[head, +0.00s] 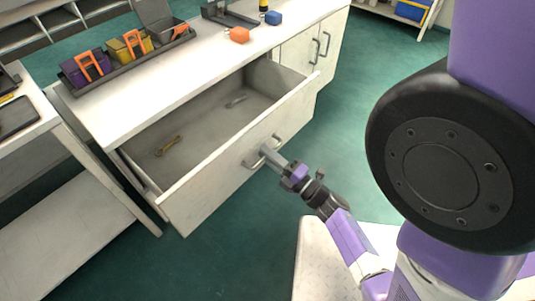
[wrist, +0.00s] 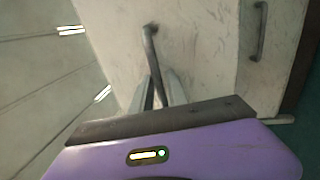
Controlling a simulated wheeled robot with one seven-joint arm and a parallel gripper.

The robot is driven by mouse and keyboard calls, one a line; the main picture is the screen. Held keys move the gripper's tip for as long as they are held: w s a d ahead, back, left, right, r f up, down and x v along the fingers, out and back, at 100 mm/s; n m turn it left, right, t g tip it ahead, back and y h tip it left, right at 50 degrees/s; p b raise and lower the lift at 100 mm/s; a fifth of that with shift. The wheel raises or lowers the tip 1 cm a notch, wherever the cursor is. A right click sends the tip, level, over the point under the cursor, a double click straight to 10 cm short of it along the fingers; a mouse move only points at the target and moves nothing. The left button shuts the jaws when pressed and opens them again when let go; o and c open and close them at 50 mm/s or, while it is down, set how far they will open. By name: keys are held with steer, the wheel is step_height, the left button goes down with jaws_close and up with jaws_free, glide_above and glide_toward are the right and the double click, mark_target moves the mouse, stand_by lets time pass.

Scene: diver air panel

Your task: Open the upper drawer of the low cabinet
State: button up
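The low cabinet (head: 105,117) has a white top and stands at the left and middle of the head view. Its upper drawer (head: 215,185) is pulled far out, and its inside shows. A small brass-coloured item (head: 168,147) and a small grey item (head: 236,102) lie on the drawer floor. My gripper (head: 268,153) is at the grey bar handle (head: 253,162) on the drawer front. In the wrist view the handle (wrist: 151,50) runs between the two fingers (wrist: 159,88), which look closed on it. The fingertips are partly hidden in the head view.
Handled doors (head: 300,50) are right of the drawer. A white side table (head: 45,130) stands close at left. Green floor right of the drawer is clear.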

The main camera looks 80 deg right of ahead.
steer(key=p+v, duration=0.1)
steer(key=v, duration=0.6)
steer(key=shift+s+a, duration=0.25)
steer(key=shift+s, duration=0.05)
steer(key=shift+f, duration=0.15)
